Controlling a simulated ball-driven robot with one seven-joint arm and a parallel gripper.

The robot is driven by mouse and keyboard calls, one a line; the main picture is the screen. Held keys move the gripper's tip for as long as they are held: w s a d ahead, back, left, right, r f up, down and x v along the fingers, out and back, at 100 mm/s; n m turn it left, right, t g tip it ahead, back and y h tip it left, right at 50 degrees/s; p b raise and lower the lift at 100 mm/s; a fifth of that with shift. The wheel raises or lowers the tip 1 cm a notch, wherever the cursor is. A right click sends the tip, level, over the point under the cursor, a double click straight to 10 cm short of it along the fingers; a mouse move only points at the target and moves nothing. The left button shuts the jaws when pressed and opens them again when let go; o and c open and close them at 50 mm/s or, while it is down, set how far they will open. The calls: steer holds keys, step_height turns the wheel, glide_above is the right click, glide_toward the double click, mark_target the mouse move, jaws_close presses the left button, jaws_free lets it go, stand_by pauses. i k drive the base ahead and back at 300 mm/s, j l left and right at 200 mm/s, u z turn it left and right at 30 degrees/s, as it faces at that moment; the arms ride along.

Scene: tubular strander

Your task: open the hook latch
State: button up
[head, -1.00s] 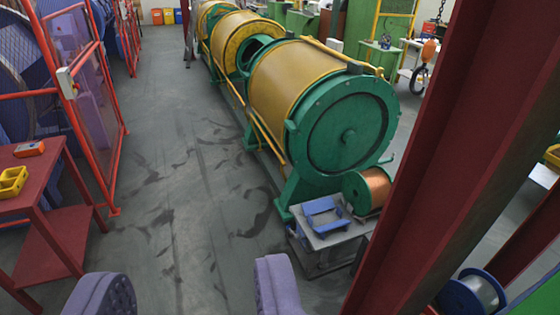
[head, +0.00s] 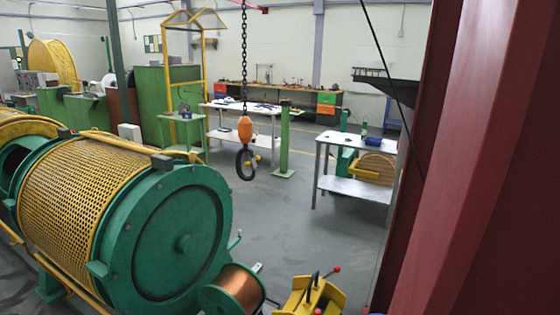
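A dark crane hook (head: 246,163) hangs below an orange hook block (head: 245,128) on a black chain (head: 244,60), in the upper middle of the head view. It hangs freely above the grey floor, beyond the green and yellow strander drum. The latch across the hook's mouth is too small to make out clearly, so I cannot tell whether it is open or shut. My gripper is not in view.
The strander's yellow perforated drum (head: 85,190) and green end disc (head: 180,240) fill the lower left, with a copper spool (head: 236,291) beside it. A yellow device (head: 310,296) stands front centre. A red column (head: 450,160) blocks the right. A white table (head: 355,170) stands behind open floor.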

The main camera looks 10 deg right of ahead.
mark_target(252, 162)
steer(key=i+j+z, duration=0.1)
steer(key=j, duration=0.25)
steer(key=i+j+z, duration=0.25)
steer(key=i+j, duration=0.25)
steer(key=i+j+z, duration=0.25)
steer(key=i+j, duration=0.25)
steer(key=j, duration=0.2)
steer(key=i+j+z, duration=0.25)
steer(key=i+j, duration=0.15)
steer(key=j, duration=0.3)
steer(key=i+j+z, duration=0.15)
steer(key=j, duration=0.25)
steer(key=i+j+z, duration=0.1)
steer(key=j, duration=0.3)
steer(key=i, duration=0.1)
